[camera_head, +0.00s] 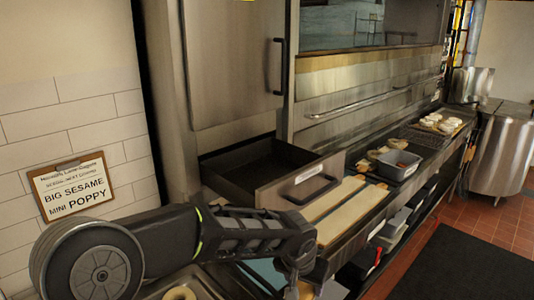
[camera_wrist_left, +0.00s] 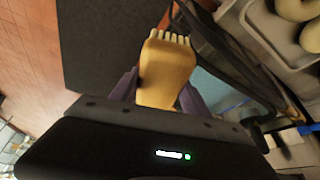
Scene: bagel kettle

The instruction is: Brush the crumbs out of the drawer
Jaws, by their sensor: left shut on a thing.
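The drawer (camera_head: 302,182) is pulled out below a tall steel door in the head view. Its inside is dark, and I cannot make out crumbs in it. My left arm reaches in from the left, and its gripper (camera_head: 299,277) is low, in front of the drawer and below its front panel. In the left wrist view the left gripper (camera_wrist_left: 158,90) is shut on a wooden brush (camera_wrist_left: 166,72) with pale bristles at its far end. The brush is clear of the drawer. My right gripper is not in view.
Long pale boards (camera_head: 345,208) lie on the counter right of the drawer. A grey tub (camera_head: 398,166) and bagels stand farther along. A clipboard sign (camera_head: 70,186) hangs on the tiled wall. A dark mat (camera_head: 465,262) lies on the red floor.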

